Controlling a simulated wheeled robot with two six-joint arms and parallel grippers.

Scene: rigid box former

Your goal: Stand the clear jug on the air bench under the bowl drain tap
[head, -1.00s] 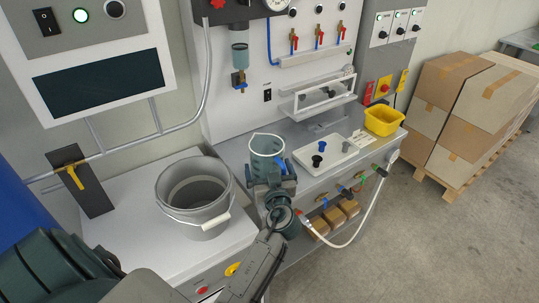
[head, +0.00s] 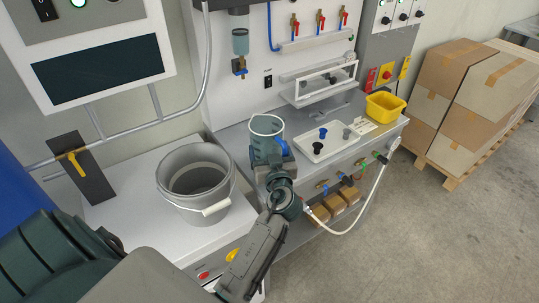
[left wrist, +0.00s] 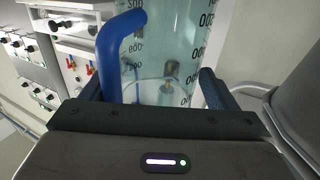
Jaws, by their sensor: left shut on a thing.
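The clear jug (head: 266,126) has a blue handle and printed volume marks. It is upright in the head view, at the left front of the grey air bench (head: 236,136). My left gripper (head: 268,158) is shut on it from the front. In the left wrist view the jug (left wrist: 165,60) stands between the fingers, its blue handle beside the left finger. The bowl (head: 240,40) with its brass drain tap (head: 239,67) hangs on the white panel, behind and above the jug. The jug's base is hidden, so I cannot tell whether it touches the bench. My right gripper is out of view.
A grey bucket (head: 171,207) stands on the white surface left of the jug. A white tray with knobs (head: 311,153) lies just right of the jug, with a yellow bin (head: 386,106) beyond. A white hose (head: 373,195) loops along the bench front.

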